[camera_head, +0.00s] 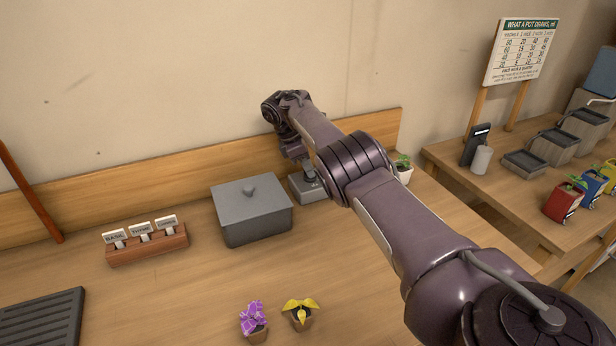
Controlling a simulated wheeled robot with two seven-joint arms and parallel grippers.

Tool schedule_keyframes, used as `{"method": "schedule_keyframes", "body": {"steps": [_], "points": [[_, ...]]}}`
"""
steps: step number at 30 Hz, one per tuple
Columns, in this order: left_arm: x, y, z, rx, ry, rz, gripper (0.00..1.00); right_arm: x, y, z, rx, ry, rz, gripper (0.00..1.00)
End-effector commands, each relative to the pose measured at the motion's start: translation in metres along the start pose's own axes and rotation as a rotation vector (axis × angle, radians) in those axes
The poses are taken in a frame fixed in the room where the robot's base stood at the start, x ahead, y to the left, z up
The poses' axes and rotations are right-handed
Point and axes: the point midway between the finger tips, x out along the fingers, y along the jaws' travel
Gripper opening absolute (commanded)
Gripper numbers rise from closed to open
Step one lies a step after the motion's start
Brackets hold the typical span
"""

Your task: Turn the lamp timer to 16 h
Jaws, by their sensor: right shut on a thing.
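A small grey box, which looks like the lamp timer (314,194), stands on the wooden bench near the backboard, right of a lidded grey box. My right arm reaches across from the lower right, and my right gripper (309,174) points down onto the timer's top. It is shut on the timer's top part, likely its dial. The fingertips are small here, and the arm hides part of the timer. The dial marks and its setting cannot be read. My left gripper is out of view.
The lidded grey box (252,212) stands close left of the timer. A wooden label holder (147,247), a purple plant (253,320) and a yellow plant (300,312) are on the bench. A small potted plant (404,172) stands behind my arm. The bench's middle is clear.

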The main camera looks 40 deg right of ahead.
Motion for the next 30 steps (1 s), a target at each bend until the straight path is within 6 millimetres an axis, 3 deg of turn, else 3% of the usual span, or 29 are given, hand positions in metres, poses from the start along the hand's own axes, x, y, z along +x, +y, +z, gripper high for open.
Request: {"method": "schedule_keyframes", "body": {"steps": [4, 18, 19, 23, 30], "points": [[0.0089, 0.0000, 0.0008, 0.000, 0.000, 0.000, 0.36, 0.0009, 0.0002, -0.0009, 0.028, 0.000, -0.011, 0.00], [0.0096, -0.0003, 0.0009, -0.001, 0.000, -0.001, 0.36, -0.0009, 0.0004, 0.0002, 0.039, 0.000, -0.015, 0.00], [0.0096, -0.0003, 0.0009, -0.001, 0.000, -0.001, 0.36, -0.0008, 0.0004, 0.0002, 0.039, 0.000, -0.015, 0.17], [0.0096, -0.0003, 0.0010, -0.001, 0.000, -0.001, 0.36, -0.0007, 0.0005, 0.0002, 0.038, 0.000, -0.015, 0.34], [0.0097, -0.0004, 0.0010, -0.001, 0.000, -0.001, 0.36, -0.0004, 0.0004, 0.0002, 0.038, 0.000, -0.015, 0.36]]}}
